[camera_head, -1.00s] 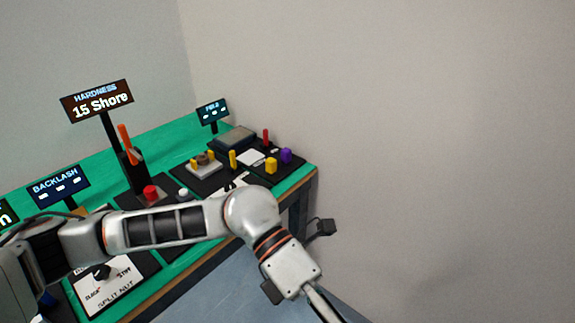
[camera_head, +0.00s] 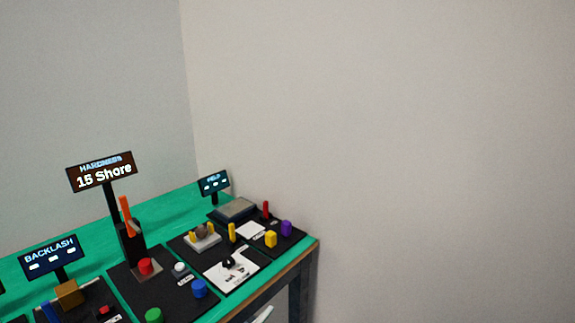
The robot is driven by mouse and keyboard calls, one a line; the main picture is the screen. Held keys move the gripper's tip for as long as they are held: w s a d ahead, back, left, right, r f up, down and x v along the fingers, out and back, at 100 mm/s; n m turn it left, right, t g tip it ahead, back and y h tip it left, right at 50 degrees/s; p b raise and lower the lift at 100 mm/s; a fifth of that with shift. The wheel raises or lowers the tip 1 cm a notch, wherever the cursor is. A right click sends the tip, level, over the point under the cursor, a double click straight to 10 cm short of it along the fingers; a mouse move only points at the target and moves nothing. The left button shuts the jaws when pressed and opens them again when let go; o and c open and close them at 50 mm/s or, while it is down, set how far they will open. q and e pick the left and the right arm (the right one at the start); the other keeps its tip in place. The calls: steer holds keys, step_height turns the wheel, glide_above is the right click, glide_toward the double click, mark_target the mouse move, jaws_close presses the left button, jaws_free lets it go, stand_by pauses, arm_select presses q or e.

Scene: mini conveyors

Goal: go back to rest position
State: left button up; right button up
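Neither of my grippers shows in the head view. A small pale piece (camera_head: 263,314) at the bottom edge, beside the table's front, may be part of my arm, but I cannot tell. The green-topped table (camera_head: 178,206) stands in the lower left with its stations in plain view. The hardness display (camera_head: 102,172) reads 15 Shore above a black stand with an orange lever (camera_head: 125,216) and a red button (camera_head: 145,266).
A backlash display (camera_head: 50,257) stands at the left and a field display (camera_head: 214,183) at the back. Blue (camera_head: 199,288) and green (camera_head: 154,315) knobs stand near the front. Yellow, red and purple pieces (camera_head: 286,228) stand at the right. A bare wall (camera_head: 430,150) fills the right.

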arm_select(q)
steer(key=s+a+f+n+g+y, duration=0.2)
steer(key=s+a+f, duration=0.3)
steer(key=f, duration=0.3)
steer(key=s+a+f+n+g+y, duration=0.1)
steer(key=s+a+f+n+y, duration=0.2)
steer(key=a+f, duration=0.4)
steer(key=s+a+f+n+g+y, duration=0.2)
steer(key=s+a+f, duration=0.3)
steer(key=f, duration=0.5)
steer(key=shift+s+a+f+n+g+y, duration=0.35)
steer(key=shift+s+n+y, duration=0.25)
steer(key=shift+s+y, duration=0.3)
